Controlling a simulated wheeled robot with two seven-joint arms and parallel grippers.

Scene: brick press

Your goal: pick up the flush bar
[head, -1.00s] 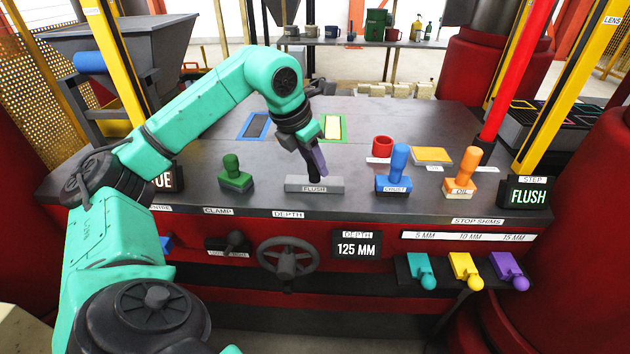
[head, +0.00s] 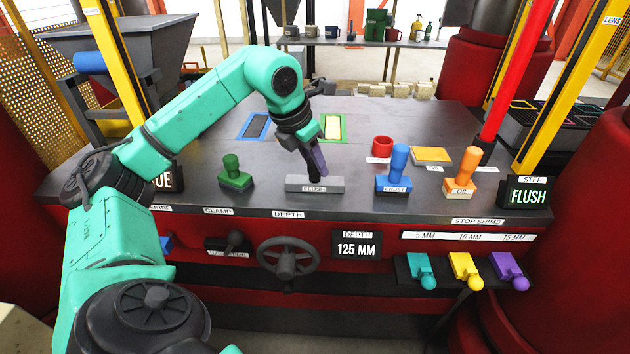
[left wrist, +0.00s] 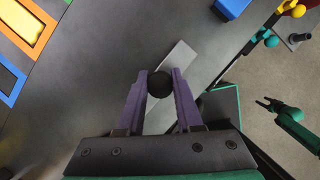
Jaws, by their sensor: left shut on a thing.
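The flush bar (head: 316,185) is a long grey block labelled FLUSH with a dark upright knob handle. It stands on the dark press table near the front edge, and its grey plate (left wrist: 180,57) shows in the left wrist view. My left gripper (head: 318,168) points down over it. In the left wrist view the purple fingers (left wrist: 160,86) are shut on the bar's round black knob (left wrist: 160,84), one on each side. The bar looks to be resting on the table. In the left wrist view a green arm, likely my right, shows with its gripper (left wrist: 268,104), apparently open and empty.
A green stamp (head: 235,176) stands left of the bar. A blue stamp (head: 397,172), an orange stamp (head: 466,174) and a red cup (head: 382,146) stand to the right. A depth handwheel (head: 288,257) is below the front edge. Blue and green framed openings lie behind.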

